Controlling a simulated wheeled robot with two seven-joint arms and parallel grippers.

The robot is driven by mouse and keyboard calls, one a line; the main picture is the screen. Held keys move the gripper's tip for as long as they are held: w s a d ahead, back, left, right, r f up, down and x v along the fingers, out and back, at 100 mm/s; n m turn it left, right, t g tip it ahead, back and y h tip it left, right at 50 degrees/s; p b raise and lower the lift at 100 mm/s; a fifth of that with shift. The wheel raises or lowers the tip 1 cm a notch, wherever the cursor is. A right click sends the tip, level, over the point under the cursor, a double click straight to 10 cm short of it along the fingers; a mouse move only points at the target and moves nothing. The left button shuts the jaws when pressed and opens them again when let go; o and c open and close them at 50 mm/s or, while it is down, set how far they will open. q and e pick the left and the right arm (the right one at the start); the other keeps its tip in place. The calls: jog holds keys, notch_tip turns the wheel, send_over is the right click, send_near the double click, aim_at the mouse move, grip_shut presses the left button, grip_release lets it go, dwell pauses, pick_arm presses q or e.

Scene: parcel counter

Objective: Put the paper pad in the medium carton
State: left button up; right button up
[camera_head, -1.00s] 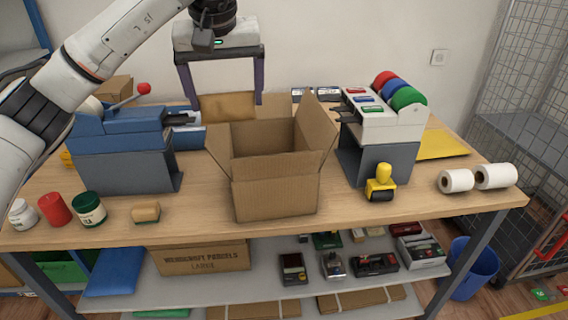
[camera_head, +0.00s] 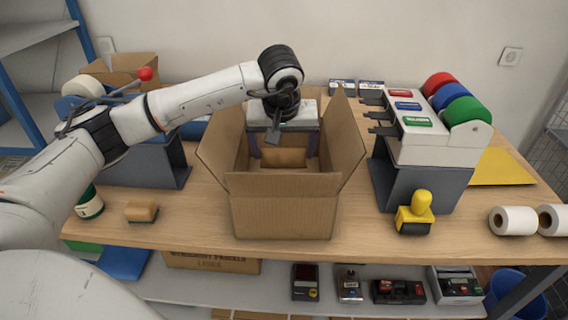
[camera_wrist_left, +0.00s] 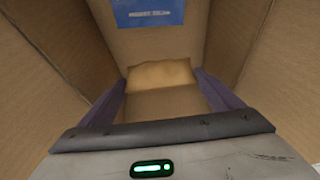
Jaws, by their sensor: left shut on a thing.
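The medium carton (camera_head: 284,216) stands open on the counter with its flaps spread. My left gripper (camera_head: 284,154) reaches down into the carton from above and is shut on the tan paper pad (camera_head: 283,158). In the left wrist view the pad (camera_wrist_left: 160,76) sits between the two purple-grey fingers (camera_wrist_left: 162,98), with the carton walls around it. The pad's lower part is hidden by the carton's front wall, so I cannot tell whether it touches the bottom. My right gripper does not show.
A tape dispenser (camera_head: 420,150) with coloured rolls stands right of the carton, with a yellow-handled roller (camera_head: 415,212) in front. A blue-grey machine (camera_head: 150,163) stands to the left, partly behind my arm. A brush (camera_head: 141,211) lies at the front left.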

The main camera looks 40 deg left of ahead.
aim_at(284, 161)
pick_arm(q)
jog(key=shift+w+f, duration=0.1)
jog(key=shift+f, duration=2.05)
jog(key=o, duration=0.9)
jog(key=shift+r+p, duration=0.25)
jog(key=shift+p, duration=0.05)
jog(key=b+v, duration=0.1)
jog(key=v, duration=1.1)
